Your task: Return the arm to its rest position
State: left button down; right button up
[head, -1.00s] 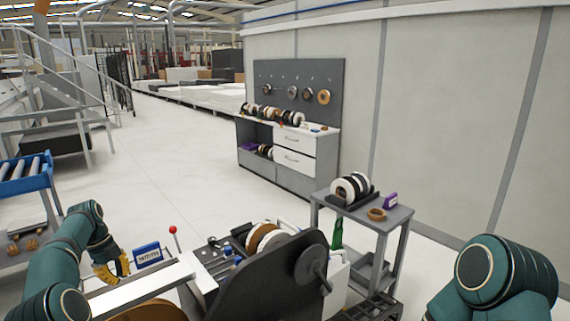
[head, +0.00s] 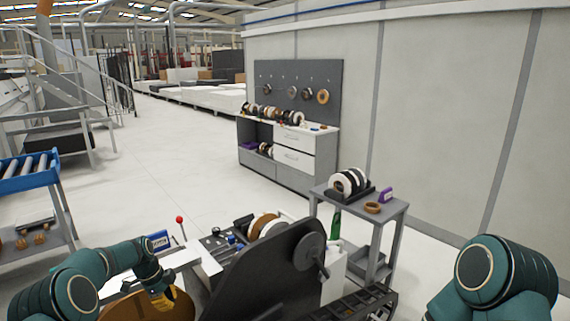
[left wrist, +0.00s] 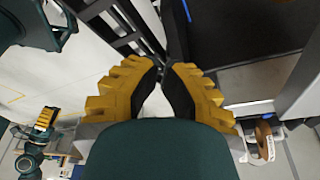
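My left gripper (head: 160,299) is low at the left in the head view, beside the large dark plate of the machine. In the left wrist view its two yellow fingers (left wrist: 161,68) converge until their tips almost meet, with nothing visible between them. My left arm is bent at the lower left. My right arm shows only its upper part at the lower right of the head view. A small teal arm with a yellow gripper (left wrist: 45,118), apparently my right one, shows at the left of the left wrist view, too small to read its fingers.
The edge banding machine (head: 270,275) stands close in front. A grey side table (head: 395,213) with banding rolls (head: 349,182) is to its right. A cabinet (head: 297,180) stands against the wall, and a blue roller stand (head: 25,184) at left. The floor between is clear.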

pick_arm(q)
jog(key=s+d+f+n, duration=0.3)
jog(key=d, duration=0.2)
jog(key=s+d+f+n, duration=0.2)
jog(key=s+d+f, duration=0.1)
jog(key=s+d, duration=0.1)
jog(key=s+d+f+n, duration=0.3)
jog(key=d+f, duration=0.1)
jog(key=d, duration=0.3)
jog(key=shift+s+d+f+n+t+h, duration=0.1)
jog(key=shift+s+n+t+h, duration=0.2)
jog(key=shift+t, duration=0.1)
jog(key=s+d+n, duration=0.4)
jog(key=s+n, duration=0.1)
jog(key=s, duration=0.5)
jog(key=s+d+n, duration=0.4)
jog(key=s+n, duration=0.1)
jog(key=s, duration=0.6)
jog(key=shift+d+f+t+b, duration=0.15)
jog(key=shift+f+t+b, duration=0.1)
jog(key=shift+t+b, duration=0.15)
